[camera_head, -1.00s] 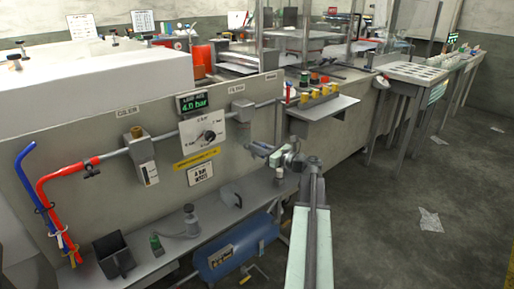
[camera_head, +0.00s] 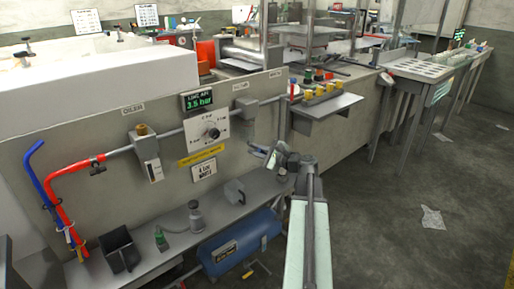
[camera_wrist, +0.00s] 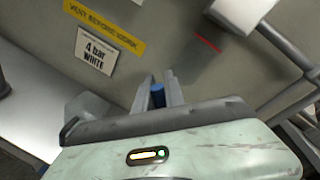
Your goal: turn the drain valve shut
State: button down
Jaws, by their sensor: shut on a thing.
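My gripper (camera_wrist: 157,97) is shut on a small blue part, which looks like the drain valve (camera_wrist: 157,94). Only its rounded end shows between the two grey fingers; the rest is hidden. In the head view my gripper (camera_head: 265,155) is at the right end of the grey panel, below the filter (camera_head: 244,112), and the valve cannot be made out there. The display (camera_head: 198,99) reads 3.5 bar. I cannot tell the valve's turn angle.
A shelf (camera_head: 165,240) below the panel holds a black bin (camera_head: 120,251) and small bottles. A blue tank (camera_head: 240,246) lies under it. A side shelf (camera_head: 326,106) with yellow-topped parts is right of my gripper. Open floor (camera_head: 410,240) lies to the right.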

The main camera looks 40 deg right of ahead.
jog(key=shift+a+f+n+h+b, duration=0.15)
jog(key=shift+f+n+h+b, duration=0.3)
jog(key=shift+n, duration=0.8)
jog(key=shift+a+f+n+h+b, duration=0.25)
jog(key=shift+f+n, duration=0.45)
jog(key=shift+n, duration=0.6)
jog(key=shift+a+f+n+h+b, duration=0.15)
jog(key=shift+f+n+h, duration=0.35)
jog(key=shift+n, duration=0.75)
jog(key=shift+f, duration=0.1)
jog(key=c, duration=1.4)
grip_release()
jog(key=shift+d, duration=0.1)
